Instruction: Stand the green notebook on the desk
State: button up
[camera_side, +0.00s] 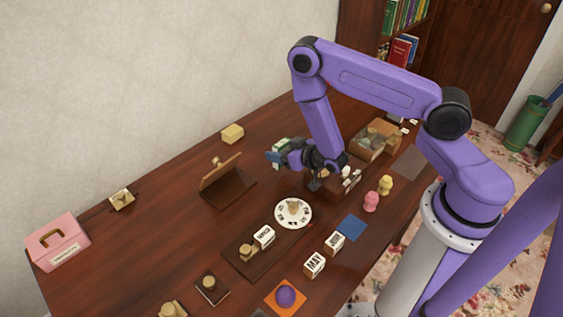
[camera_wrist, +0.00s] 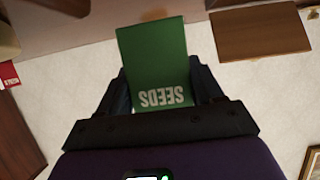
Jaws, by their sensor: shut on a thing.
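The green notebook (camera_wrist: 153,58), with "SEEDS" in white letters upside down in the wrist view, is between the two fingers of my gripper (camera_wrist: 163,92). My gripper is shut on it and the notebook reaches out past the fingertips. In the side view my gripper (camera_side: 288,152) points left above the middle of the dark wooden desk (camera_side: 140,250). The notebook is small and partly hidden by the fingers there, and I cannot tell how far its lower edge is from the desk.
A wooden stand with a tilted board (camera_side: 222,172) is left of my gripper. A white lettered dial (camera_side: 293,225), lettered blocks (camera_side: 315,262), pink (camera_side: 371,202) and yellow (camera_side: 385,185) figures and a box (camera_side: 372,148) stand around it. A pink case (camera_side: 58,240) is far left. Bare desk lies between.

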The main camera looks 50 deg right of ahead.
jog(key=shift+f, duration=1.85)
jog(key=shift+f, duration=0.15)
jog(key=o, duration=1.1)
jog(key=shift+c, duration=0.2)
